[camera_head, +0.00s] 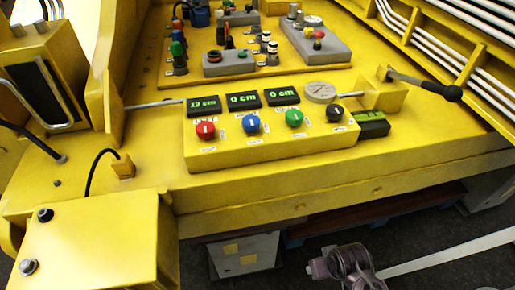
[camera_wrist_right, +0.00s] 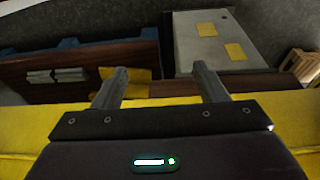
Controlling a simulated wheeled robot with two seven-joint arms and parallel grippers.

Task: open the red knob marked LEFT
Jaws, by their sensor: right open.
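The red knob (camera_head: 205,130) is the leftmost of a row of knobs on the yellow control box (camera_head: 260,155). A display (camera_head: 203,105) above it reads about 12 cm in green. The small labels by the knob are too small to read. My right gripper (camera_wrist_right: 158,82) shows in the right wrist view with its two fingers wide apart and nothing between them. No gripper fingers can be made out in the head view, so the right gripper's place relative to the knob is unclear. My left gripper is not in view.
Blue (camera_head: 251,124), green (camera_head: 294,118) and black (camera_head: 334,113) knobs stand to the right of the red one. A black-handled lever (camera_head: 425,84) sticks out at right. A grey panel with buttons (camera_head: 230,62) lies behind. A grey box (camera_head: 245,256) stands below the yellow edge.

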